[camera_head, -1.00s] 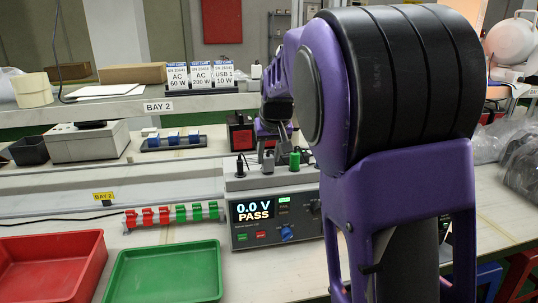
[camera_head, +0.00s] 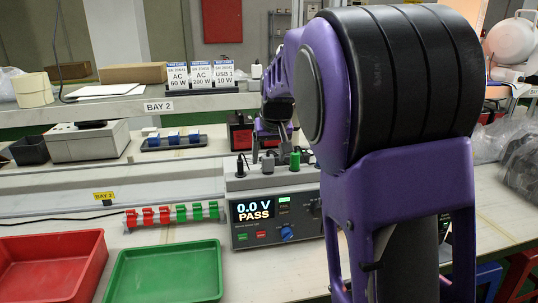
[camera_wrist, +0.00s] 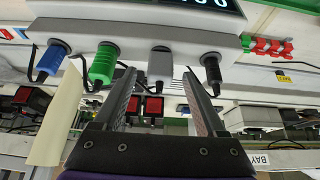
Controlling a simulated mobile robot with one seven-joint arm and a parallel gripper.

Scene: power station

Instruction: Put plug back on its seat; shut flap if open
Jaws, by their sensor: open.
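The grey plug (camera_head: 268,162) stands on top of the tester (camera_head: 277,207), between a black plug (camera_head: 240,166) and a green plug (camera_head: 295,159). In the wrist view the grey plug (camera_wrist: 160,65) lies beyond and between my fingertips, seemingly seated against the tester. My gripper (camera_head: 271,140) is open just above it and holds nothing. The wrist view shows both its fingers (camera_wrist: 159,76) apart. That view also shows a blue plug (camera_wrist: 50,60). I cannot make out a flap for certain. My arm hides the tester's right part.
A cream flat panel (camera_wrist: 57,118) stands close beside my left finger in the wrist view; I cannot tell what it is. A red tray (camera_head: 45,265) and green tray (camera_head: 165,272) lie in front. A rack of red and green clips (camera_head: 172,215) is left of the tester.

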